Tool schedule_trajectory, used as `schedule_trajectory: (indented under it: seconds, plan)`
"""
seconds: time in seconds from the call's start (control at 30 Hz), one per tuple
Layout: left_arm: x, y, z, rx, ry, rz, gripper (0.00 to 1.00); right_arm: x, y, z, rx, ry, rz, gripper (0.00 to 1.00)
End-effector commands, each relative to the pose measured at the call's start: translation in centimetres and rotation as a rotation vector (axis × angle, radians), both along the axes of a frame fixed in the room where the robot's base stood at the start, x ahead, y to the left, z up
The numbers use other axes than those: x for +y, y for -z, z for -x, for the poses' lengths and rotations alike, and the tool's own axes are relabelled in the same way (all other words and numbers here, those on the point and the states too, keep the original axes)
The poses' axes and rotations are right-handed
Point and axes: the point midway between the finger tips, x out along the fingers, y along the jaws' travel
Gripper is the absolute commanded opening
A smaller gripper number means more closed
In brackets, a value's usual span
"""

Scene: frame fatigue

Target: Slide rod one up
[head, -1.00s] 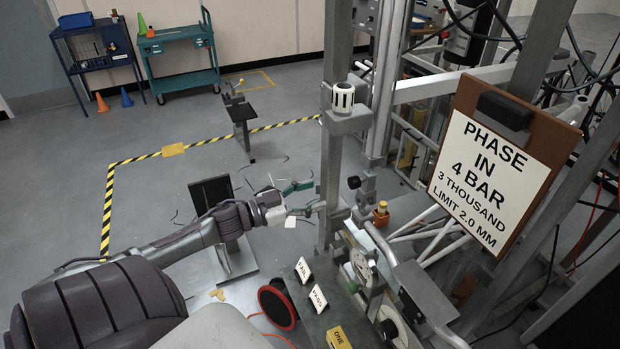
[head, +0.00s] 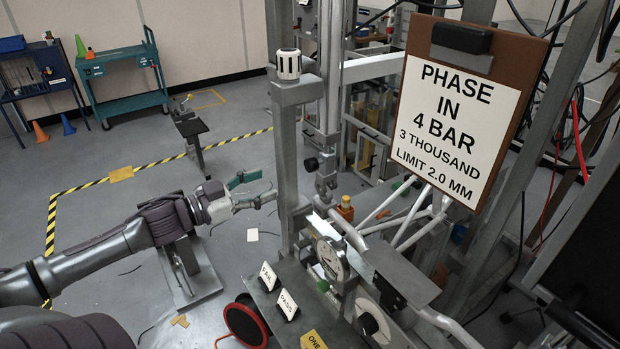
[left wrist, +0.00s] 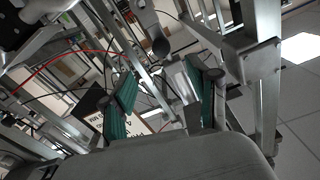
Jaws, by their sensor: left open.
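The yellow tag reading ONE (head: 313,340) shows at the bottom edge of the head view, on the dark panel of the test rig. I cannot tell for sure which bar is rod one. A grey upright post (head: 287,150) with a white ribbed cap (head: 289,65) stands on the rig. My left gripper (head: 268,188) points right toward this post, its green fingers spread, with nothing seen held. In the left wrist view the teal fingers of the gripper (left wrist: 163,97) stand apart, with metal rig parts beyond them. My right gripper is not in view.
FAIL (head: 268,276) and PASS (head: 287,304) cards stand on the panel by a dial (head: 330,258). A clipboard sign (head: 460,120) hangs at the right. Open floor lies left, with yellow-black tape.

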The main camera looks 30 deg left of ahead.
Motion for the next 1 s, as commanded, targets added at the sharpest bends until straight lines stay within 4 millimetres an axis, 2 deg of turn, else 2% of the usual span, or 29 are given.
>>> schedule_trajectory:
  seconds: [0.47,1.0]
  plan:
    - [-2.0,-0.3,-5.1,-0.005,0.0,-0.002,0.6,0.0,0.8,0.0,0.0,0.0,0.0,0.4]
    - [-4.3,-0.5,-10.6,-0.003,-0.002,0.001,0.6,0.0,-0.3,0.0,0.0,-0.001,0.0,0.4]
